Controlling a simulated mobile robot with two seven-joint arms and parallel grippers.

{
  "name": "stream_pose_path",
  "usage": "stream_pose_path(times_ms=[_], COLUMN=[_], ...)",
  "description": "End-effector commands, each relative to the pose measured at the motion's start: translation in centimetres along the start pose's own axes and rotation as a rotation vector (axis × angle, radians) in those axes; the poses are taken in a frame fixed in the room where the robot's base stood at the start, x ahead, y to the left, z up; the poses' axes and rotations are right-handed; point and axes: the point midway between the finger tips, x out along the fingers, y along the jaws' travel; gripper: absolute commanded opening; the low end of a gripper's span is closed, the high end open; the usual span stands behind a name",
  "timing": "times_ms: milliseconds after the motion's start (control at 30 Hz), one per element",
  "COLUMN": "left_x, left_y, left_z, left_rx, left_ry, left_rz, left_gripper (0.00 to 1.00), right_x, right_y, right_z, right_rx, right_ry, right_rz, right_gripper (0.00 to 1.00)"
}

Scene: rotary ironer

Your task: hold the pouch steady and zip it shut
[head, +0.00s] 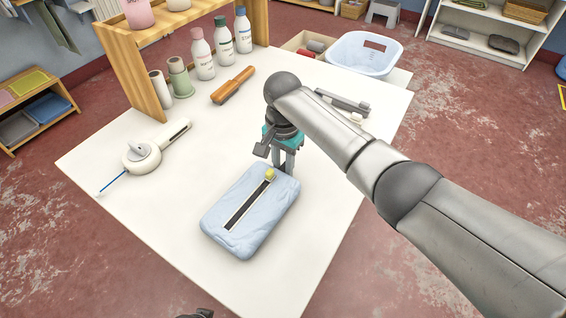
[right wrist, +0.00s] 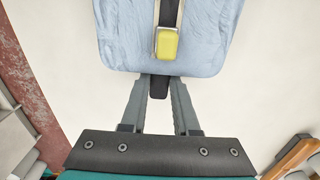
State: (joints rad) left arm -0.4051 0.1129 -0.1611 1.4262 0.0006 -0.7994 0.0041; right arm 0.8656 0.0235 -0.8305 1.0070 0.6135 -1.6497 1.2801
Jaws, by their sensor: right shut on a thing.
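A light blue pouch (head: 252,212) lies flat on the white table. A dark zip strip (head: 247,207) with pale edges runs along its top. The yellow zip pull (head: 270,174) sits at the strip's far end; it also shows in the right wrist view (right wrist: 167,45). My right gripper (head: 284,166) is at the pouch's far end, its fingers shut on a dark end tab (right wrist: 159,88) just beyond the pouch edge. The yellow pull is outside the fingers. A small dark piece at the bottom edge of the head view seems to be my left gripper (head: 197,314); its fingers cannot be made out.
A white handheld device (head: 142,155) with a blue tip lies left on the table (head: 110,200). A brown-handled tool (head: 233,85), several bottles (head: 202,55) and a wooden rack (head: 130,65) are at the back. The table around the pouch is clear.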

Motion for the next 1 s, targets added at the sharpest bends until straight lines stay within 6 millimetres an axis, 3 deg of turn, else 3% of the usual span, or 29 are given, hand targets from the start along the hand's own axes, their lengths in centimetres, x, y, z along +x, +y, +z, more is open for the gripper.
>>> stream_pose_path(times_ms=[567, 600, 700, 1000], left_x=[0.00, 0.00, 0.00, 0.00], left_y=[0.00, 0.00, 0.00, 0.00], left_z=[0.00, 0.00, 0.00, 0.00], left_rx=[0.000, 0.000, 0.000, 0.000], left_ry=[0.000, 0.000, 0.000, 0.000], left_rz=[0.000, 0.000, 0.000, 0.000], left_gripper=[0.71, 0.71, 0.71, 0.71], right_x=[0.36, 0.36, 0.36, 0.36], right_y=[-0.03, -0.02, -0.02, 0.00], right_z=[0.02, 0.00, 0.00, -0.01], right_rx=[0.000, 0.000, 0.000, 0.000], right_ry=[0.000, 0.001, 0.001, 0.000], right_rz=[0.000, 0.000, 0.000, 0.000], right_gripper=[0.00, 0.32, 0.44, 0.46])
